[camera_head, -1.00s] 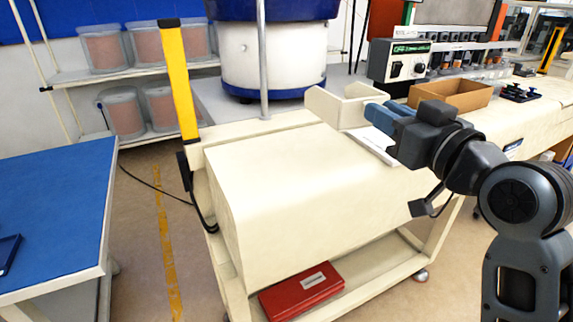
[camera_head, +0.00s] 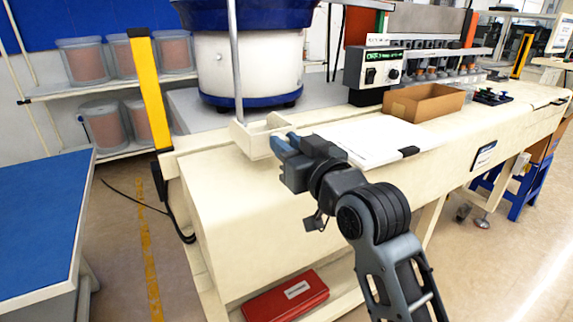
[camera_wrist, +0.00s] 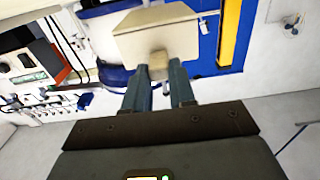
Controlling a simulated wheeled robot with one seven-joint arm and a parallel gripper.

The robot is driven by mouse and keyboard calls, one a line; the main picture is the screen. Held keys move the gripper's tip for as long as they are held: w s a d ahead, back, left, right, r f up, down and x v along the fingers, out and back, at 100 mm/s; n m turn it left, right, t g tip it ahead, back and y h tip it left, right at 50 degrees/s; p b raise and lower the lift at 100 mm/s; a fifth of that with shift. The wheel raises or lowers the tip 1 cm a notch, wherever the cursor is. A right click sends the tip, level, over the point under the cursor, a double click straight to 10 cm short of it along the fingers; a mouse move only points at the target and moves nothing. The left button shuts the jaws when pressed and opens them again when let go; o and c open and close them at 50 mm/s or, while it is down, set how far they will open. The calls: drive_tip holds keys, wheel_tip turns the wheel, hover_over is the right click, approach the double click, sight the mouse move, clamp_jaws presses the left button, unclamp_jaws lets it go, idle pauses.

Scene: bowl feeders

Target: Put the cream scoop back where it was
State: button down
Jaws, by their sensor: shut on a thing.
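The cream scoop (camera_head: 250,137) is a cream, open-topped box-like piece. My gripper (camera_head: 282,143) is shut on its near side and holds it over the cream bench (camera_head: 215,190), near the bench's back left part. In the wrist view the scoop (camera_wrist: 157,38) shows upside down beyond the fingers, and its small block-like handle sits between the two blue-grey fingertips of my gripper (camera_wrist: 158,75). I cannot tell whether the scoop touches the bench.
A bowl feeder (camera_head: 245,60) with a blue base ring stands behind the scoop, with a grey post (camera_head: 236,65) close by. White papers (camera_head: 375,142), a cardboard box (camera_head: 424,104) and a control box (camera_head: 373,70) are to the right. A yellow post (camera_head: 149,90) stands at left.

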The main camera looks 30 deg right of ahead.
drive_tip(key=shift+w+a+f, duration=0.1)
drive_tip(key=shift+f, duration=1.95)
drive_tip(key=shift+f, duration=0.15)
drive_tip(key=c, duration=0.9)
unclamp_jaws()
drive_tip(key=shift+c, duration=0.2)
drive_tip(key=shift+s, duration=0.2)
drive_tip(key=s+b, duration=0.1)
drive_tip(key=s, duration=1)
drive_tip(key=shift+s, duration=0.3)
